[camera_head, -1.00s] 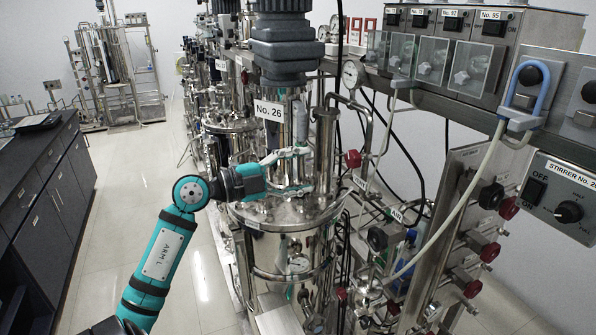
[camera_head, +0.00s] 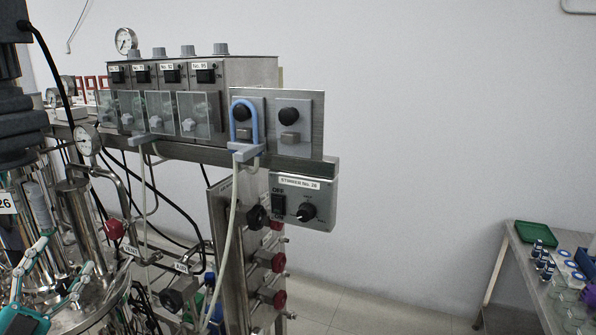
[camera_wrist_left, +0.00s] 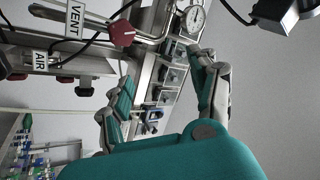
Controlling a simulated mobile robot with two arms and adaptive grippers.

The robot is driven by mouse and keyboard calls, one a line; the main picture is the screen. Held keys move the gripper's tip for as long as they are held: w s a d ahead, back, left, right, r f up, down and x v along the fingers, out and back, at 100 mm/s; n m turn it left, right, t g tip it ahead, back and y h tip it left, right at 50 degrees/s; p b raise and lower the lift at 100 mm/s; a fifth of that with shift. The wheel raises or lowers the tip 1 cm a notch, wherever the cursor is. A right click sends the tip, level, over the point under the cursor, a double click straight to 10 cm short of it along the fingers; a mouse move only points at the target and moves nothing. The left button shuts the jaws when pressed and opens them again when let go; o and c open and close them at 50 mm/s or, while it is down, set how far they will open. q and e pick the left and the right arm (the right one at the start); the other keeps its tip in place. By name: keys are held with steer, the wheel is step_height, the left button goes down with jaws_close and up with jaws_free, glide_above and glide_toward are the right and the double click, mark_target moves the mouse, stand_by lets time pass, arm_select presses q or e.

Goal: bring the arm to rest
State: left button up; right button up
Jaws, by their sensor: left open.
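My left gripper (camera_head: 66,256) shows at the lower left of the head view, in front of the steel vessel's top fittings. Its teal and grey fingers are spread apart with nothing between them. In the left wrist view the same gripper (camera_wrist_left: 164,68) is open and empty, one finger on each side. Most of my left arm lies outside the head view. My right gripper is in neither view.
Close by stand a steel column (camera_head: 85,225), a pressure gauge (camera_head: 87,139) and a red knob (camera_head: 115,229); the red knob also shows in the wrist view (camera_wrist_left: 122,34). The stirrer box (camera_head: 303,201) hangs mid-view. A side table (camera_head: 520,265) stands right; floor between is clear.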

arm_select(q)
steer(key=s+d+f+n+g+y, duration=0.1)
steer(key=s+f+n+g+y, duration=0.2)
steer(key=f, duration=0.5)
steer(key=s+f+n+g+y, duration=0.1)
steer(key=f+n+g+y, duration=0.3)
steer(key=f+n, duration=0.3)
steer(key=s+d+f+n+g+y, duration=0.1)
steer(key=s+f+n+g+y, duration=0.2)
steer(key=f, duration=0.6)
steer(key=s+d+f+m+g+h, duration=0.2)
steer(key=s+d+f+g+h, duration=0.1)
steer(key=s+d+f+g, duration=0.4)
steer(key=s+d+f+m+g+h, duration=0.1)
steer(key=s+d+f+g+h, duration=0.25)
steer(key=s+d+f, duration=0.45)
step_height(320, 180, down, 28)
steer(key=d+b, duration=0.2)
steer(key=b, duration=0.5)
steer(key=s+a+f+g+b, duration=0.1)
steer(key=s+f+b, duration=0.2)
steer(key=s+f, duration=0.6)
steer(key=s+a+f+g+b, duration=0.1)
steer(key=s+f+b, duration=0.3)
steer(key=s+f, duration=0.5)
step_height(320, 180, down, 8)
steer(key=shift+a+f+m, duration=0.2)
steer(key=shift+a+m, duration=0.1)
steer(key=shift+a, duration=0.45)
